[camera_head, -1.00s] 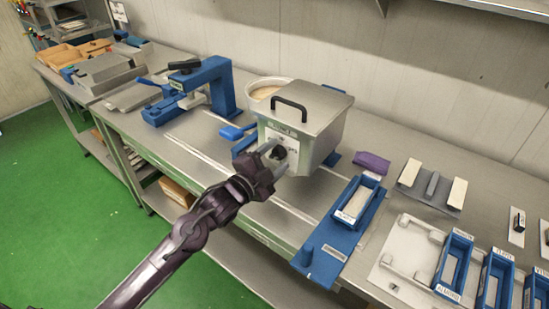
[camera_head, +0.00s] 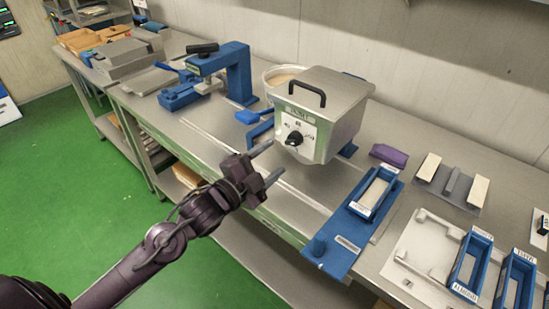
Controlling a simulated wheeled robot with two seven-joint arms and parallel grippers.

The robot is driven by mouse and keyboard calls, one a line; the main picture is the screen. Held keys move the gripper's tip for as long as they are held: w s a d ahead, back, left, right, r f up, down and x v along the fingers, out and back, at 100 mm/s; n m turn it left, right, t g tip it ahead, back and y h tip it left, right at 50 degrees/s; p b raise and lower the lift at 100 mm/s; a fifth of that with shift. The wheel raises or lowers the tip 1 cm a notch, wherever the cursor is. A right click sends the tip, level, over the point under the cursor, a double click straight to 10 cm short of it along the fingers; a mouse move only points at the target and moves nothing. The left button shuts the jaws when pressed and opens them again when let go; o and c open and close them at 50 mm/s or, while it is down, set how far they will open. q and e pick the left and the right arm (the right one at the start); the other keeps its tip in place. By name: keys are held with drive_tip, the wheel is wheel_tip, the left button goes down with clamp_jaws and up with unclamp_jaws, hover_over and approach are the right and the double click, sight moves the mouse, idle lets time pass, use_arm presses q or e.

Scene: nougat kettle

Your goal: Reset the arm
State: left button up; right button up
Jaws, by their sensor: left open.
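My left arm comes in from the lower left. My left gripper (camera_head: 267,164) is open and empty, its two fingers apart in front of the bench's front edge. It is apart from the metal kettle (camera_head: 325,112), which stands on the bench with its lid down and a black handle on top. The kettle's front panel has a black knob (camera_head: 294,138), up and to the right of the gripper. My right gripper is not in view.
A blue press (camera_head: 236,72) stands left of the kettle, with a white tub (camera_head: 284,74) behind. A blue mould (camera_head: 375,193) on a blue board lies to the right, near a purple block (camera_head: 388,155). Green floor (camera_head: 90,200) lies open at the left.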

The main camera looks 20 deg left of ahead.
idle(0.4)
use_arm(q)
drive_tip(key=s+f+n+g+y, duration=0.3)
drive_tip(key=s+f+n+g, duration=0.4)
drive_tip(key=s, duration=0.3)
drive_tip(key=s+f+n+g+y, duration=0.3)
drive_tip(key=s+f+n+g, duration=0.4)
drive_tip(key=s, duration=0.3)
drive_tip(key=s+f, duration=0.3)
drive_tip(key=f, duration=2.9)
drive_tip(key=s+a+f+g, duration=0.2)
drive_tip(key=s+a+f, duration=0.1)
drive_tip(key=s+f, duration=1.4)
drive_tip(key=shift+s+a, duration=0.2)
drive_tip(key=shift+s, duration=0.9)
